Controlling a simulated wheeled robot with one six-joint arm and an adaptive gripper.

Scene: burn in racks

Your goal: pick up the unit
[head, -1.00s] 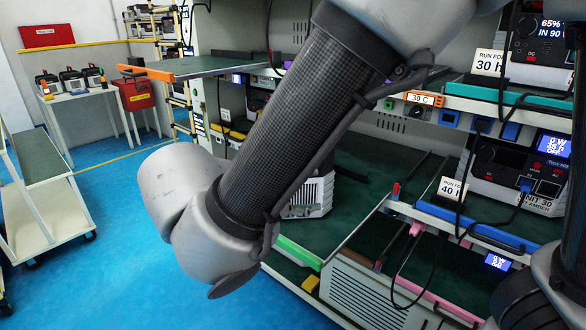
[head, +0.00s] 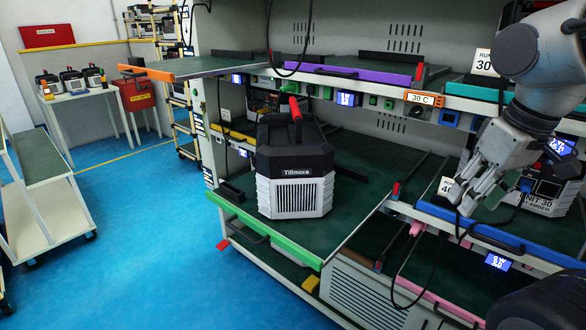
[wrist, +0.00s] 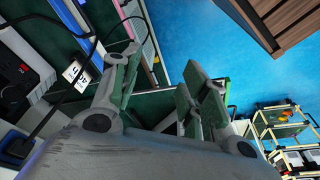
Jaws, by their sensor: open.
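A black and light grey unit (head: 294,165) marked Tillmora stands upright on a pulled-out dark green shelf with a green front edge (head: 262,231). Another unit (head: 540,190), labelled UNIT 30, sits on the blue-edged shelf, partly hidden by my arm.
A 40 h sign (head: 449,189) and hanging black cables are close to my gripper. A purple-edged shelf (head: 350,73) is above and behind the Tillmora unit. A white cart (head: 45,190) stands at the left, with open blue floor between it and the rack.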

